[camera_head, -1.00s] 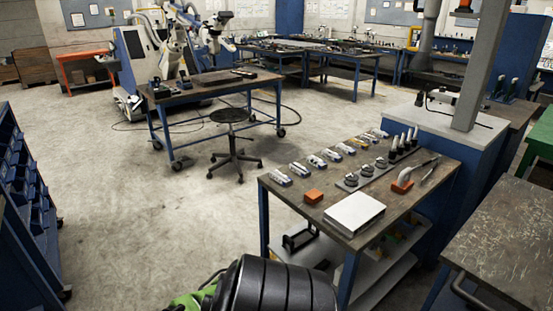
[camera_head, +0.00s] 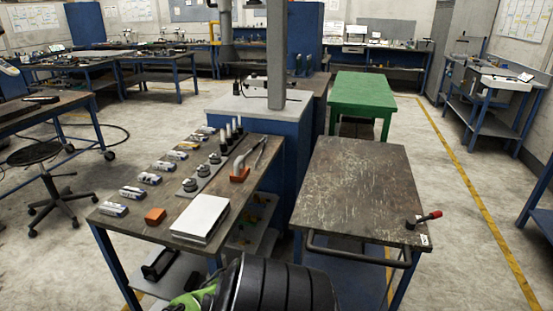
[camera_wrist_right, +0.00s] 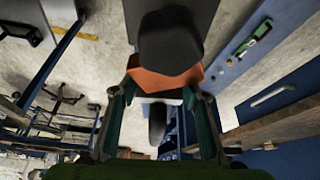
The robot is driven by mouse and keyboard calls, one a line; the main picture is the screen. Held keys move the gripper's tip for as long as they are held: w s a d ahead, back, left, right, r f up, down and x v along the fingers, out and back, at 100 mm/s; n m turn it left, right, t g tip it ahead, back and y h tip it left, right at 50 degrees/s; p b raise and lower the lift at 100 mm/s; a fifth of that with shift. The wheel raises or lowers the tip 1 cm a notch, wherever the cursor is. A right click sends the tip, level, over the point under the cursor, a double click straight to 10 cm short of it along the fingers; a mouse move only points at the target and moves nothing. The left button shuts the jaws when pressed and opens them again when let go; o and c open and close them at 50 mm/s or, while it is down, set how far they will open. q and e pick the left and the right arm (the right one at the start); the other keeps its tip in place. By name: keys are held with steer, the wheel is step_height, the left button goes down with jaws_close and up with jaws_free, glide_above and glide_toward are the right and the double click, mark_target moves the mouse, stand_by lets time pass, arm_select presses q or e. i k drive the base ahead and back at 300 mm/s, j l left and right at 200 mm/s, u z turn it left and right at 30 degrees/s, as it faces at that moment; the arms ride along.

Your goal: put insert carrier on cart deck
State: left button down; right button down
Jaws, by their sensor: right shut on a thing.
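In the wrist view my right gripper (camera_wrist_right: 155,100) has its two dark green fingers on either side of a black and orange thing (camera_wrist_right: 165,80), and is shut on it. It has a rounded black part, an orange part and a flat dark part reaching up. I cannot tell for sure that it is the insert carrier. In the head view my black arm covers the bottom middle, with bright green beside it; the gripper's grip is hidden there. The cart deck (camera_head: 352,185), a worn brown top with a handle bar at its front, stands at right. My left gripper is not in view.
A red-handled lever (camera_head: 425,218) is at the deck's right corner; the rest of the deck is bare. The workbench (camera_head: 135,228) at left holds several inserts, a white box (camera_head: 200,218) and an orange block (camera_head: 155,216). A green table (camera_head: 362,95) stands behind the cart.

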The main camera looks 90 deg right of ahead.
mark_target(372, 171)
steer(key=l+z, duration=0.1)
steer(key=z, duration=2.3)
steer(key=i+l+z, duration=0.15)
steer(key=i+l, duration=1.3)
steer(key=i, duration=0.1)
